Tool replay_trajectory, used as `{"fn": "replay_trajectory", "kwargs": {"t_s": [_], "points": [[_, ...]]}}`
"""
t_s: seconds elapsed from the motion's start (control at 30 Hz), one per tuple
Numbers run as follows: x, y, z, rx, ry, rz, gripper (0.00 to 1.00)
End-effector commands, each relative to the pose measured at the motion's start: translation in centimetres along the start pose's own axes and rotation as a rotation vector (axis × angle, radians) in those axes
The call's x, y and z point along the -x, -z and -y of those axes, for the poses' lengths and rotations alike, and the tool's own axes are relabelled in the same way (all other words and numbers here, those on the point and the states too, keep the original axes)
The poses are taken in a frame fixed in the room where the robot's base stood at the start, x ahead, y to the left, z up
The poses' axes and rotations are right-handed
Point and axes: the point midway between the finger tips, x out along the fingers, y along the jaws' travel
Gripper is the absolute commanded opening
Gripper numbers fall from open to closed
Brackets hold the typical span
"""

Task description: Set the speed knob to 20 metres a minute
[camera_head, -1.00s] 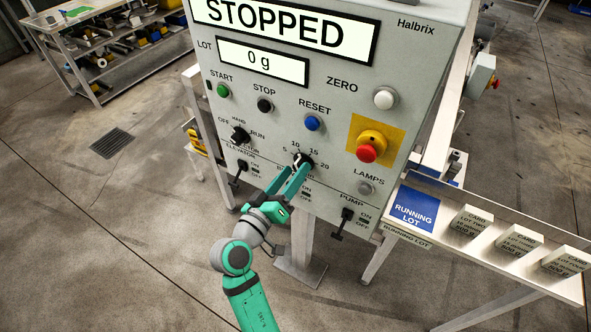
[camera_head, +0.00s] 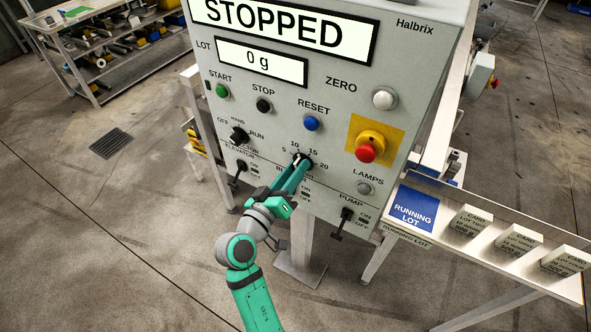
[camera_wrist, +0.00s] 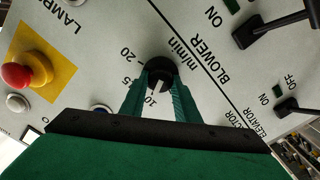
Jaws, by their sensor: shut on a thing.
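The black speed knob (camera_head: 302,161) sits low on the grey control panel (camera_head: 335,72), under the marks 5, 10, 15 and 20. In the wrist view the knob (camera_wrist: 161,72) has a white pointer line that points roughly to the 10 mark; its exact setting is partly hidden by the fingers. My gripper (camera_head: 297,167) reaches it from below, shut on the knob. In the wrist view its two green fingers (camera_wrist: 160,85) lie on either side of the knob. The panel display (camera_head: 285,27) reads STOPPED.
A selector switch (camera_head: 239,136) is left of the knob. Blue reset button (camera_head: 312,123) and red emergency stop (camera_head: 366,153) are above and right. Elevator lever (camera_head: 238,172) and pump lever (camera_head: 345,220) stick out below.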

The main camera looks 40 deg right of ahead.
Motion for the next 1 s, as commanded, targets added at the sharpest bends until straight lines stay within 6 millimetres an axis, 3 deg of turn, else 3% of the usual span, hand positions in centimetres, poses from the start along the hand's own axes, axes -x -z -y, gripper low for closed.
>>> {"fn": "replay_trajectory", "kwargs": {"t_s": [0.37,1.0], "points": [[0.12,0.05,-0.06,-0.228,0.002,-0.002,0.06],[0.09,-0.05,-0.32,-0.836,0.002,-0.002,0.06]]}}
